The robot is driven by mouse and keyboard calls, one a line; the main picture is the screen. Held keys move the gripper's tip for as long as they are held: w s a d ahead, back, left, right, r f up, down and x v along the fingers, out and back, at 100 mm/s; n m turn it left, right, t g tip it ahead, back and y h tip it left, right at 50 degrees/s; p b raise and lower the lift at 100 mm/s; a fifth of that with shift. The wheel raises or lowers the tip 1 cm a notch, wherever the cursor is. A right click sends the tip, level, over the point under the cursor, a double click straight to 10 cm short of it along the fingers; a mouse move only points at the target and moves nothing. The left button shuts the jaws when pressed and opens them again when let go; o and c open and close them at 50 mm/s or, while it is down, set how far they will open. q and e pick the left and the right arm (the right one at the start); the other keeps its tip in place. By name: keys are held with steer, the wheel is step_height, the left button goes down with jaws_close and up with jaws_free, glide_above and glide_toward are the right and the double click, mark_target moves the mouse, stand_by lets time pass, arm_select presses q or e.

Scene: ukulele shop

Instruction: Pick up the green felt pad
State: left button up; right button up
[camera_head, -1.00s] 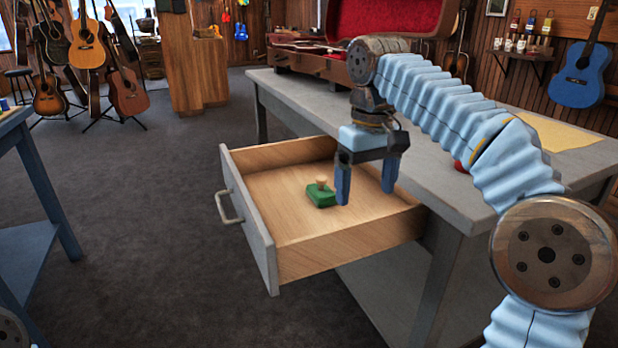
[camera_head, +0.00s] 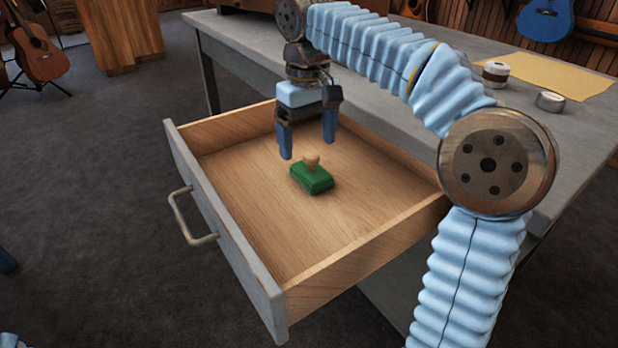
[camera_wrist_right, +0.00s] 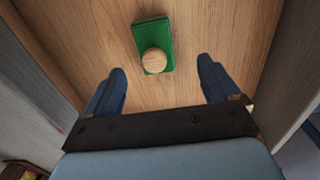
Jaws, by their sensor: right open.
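The green felt pad (camera_head: 312,178) is a small green block with a round wooden knob on top. It lies on the floor of the open drawer (camera_head: 240,262). In the right wrist view the pad (camera_wrist_right: 152,33) shows beyond the fingertips, between their lines, with its knob towards me. My right gripper (camera_head: 308,150) is open and empty, with its fingers pointing down above the drawer, close behind the pad and apart from it. My right gripper also shows in the right wrist view (camera_wrist_right: 161,84). My left gripper is not in view.
The drawer's front panel with its metal handle (camera_head: 190,222) and its wooden side walls surround the pad. The grey table (camera_head: 420,135) rises behind. A yellow sheet (camera_head: 545,75), a labelled jar (camera_head: 496,72) and a small tin (camera_head: 550,101) are on it. The drawer floor is otherwise bare.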

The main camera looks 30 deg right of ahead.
mark_target(311, 170)
steer(key=f, duration=0.2)
steer(key=f+b, duration=0.1)
steer(key=f, duration=0.2)
steer(key=f+b, duration=0.1)
steer(key=f, duration=0.1)
steer(key=shift+d+f, duration=0.2)
steer(key=shift+d, duration=0.15)
steer(key=c, duration=1.3)
steer(key=shift+o, duration=0.2)
steer(key=shift+r, duration=0.1)
